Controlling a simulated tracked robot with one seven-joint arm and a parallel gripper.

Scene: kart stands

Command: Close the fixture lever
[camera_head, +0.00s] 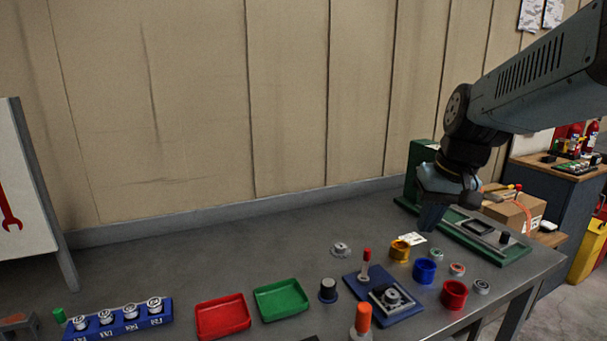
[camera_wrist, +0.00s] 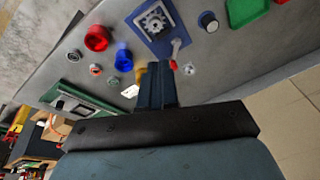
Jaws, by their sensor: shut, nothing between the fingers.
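The fixture (camera_head: 405,312) is a blue plate with a grey metal clamp block on it, on the bench at front right. Its lever (camera_head: 365,268) has a grey stem and a red tip and stands upright at the plate's back left corner. In the wrist view the fixture (camera_wrist: 171,16) is at the top middle, and the lever (camera_wrist: 176,47) points down toward my fingers, its red tip partly hidden by them. My gripper (camera_head: 431,222) is shut and empty, above the bench, behind and right of the fixture. Its fingers (camera_wrist: 158,66) also show in the wrist view.
Yellow (camera_head: 400,251), blue (camera_head: 425,271) and red (camera_head: 454,294) cups stand right of the fixture. A dark knob (camera_head: 328,290) and green tray (camera_head: 281,299) are left. An orange-handled item (camera_head: 362,320) stands in front. A green device (camera_head: 505,256) lies behind right. The back left bench is clear.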

